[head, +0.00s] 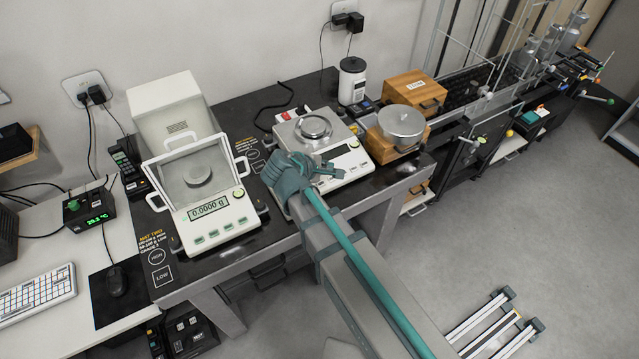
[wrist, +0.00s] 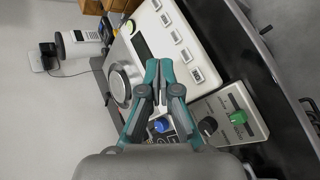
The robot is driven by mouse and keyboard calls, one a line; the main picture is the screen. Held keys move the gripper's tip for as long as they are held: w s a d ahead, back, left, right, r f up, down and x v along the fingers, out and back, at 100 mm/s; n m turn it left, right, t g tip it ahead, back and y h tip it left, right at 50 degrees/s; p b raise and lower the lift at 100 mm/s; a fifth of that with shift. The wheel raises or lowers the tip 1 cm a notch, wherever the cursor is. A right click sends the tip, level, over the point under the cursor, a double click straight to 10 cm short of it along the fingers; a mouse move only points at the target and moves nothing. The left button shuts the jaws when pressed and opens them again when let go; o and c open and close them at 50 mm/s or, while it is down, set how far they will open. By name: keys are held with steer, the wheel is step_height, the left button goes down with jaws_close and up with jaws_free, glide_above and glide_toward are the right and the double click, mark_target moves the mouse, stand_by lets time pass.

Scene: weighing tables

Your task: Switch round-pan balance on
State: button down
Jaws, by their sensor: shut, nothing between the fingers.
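The round-pan balance (head: 341,158) stands on the dark table, right of the draft-shield balance, with a round metal pan (head: 315,128) on top. In the wrist view its white front panel (wrist: 178,48) shows a dark display (wrist: 143,46) with no readable digits, a row of pale buttons (wrist: 174,37) and a round green button (wrist: 130,27). My gripper (head: 342,173) is shut and empty, over the front left part of the balance in the head view. In the wrist view its closed fingertips (wrist: 163,66) are between pan and buttons; contact cannot be told.
The draft-shield balance (head: 215,218) at left reads 0.0000 g. A box with a green switch (wrist: 238,117) and dark knob (wrist: 208,126) lies beside the round-pan balance. A metal pot (head: 401,122) on a wooden block stands right. A white canister (head: 352,82) stands behind.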

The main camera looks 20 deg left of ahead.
mark_target(321, 184)
steer(key=shift+f, duration=0.2)
steer(key=shift+w+a+f+b, duration=0.3)
steer(key=shift+f+b, duration=0.55)
steer(key=shift+f, duration=0.5)
steer(key=shift+w+a+f+b, duration=0.3)
steer(key=shift+f+b, duration=0.55)
steer(key=shift+f, duration=0.5)
steer(key=shift+w+a+f+b, duration=0.2)
steer(key=shift+a+f+b, duration=0.15)
steer(key=shift+f+b, duration=0.75)
steer(key=shift+f, duration=0.4)
steer(key=shift+w+a+f, duration=0.1)
steer(key=shift+f, duration=0.2)
steer(key=shift+a+f, duration=0.1)
steer(key=shift+f, duration=0.25)
steer(key=shift+r, duration=0.1)
steer(key=shift+d+r, duration=0.2)
steer(key=shift+r, duration=0.5)
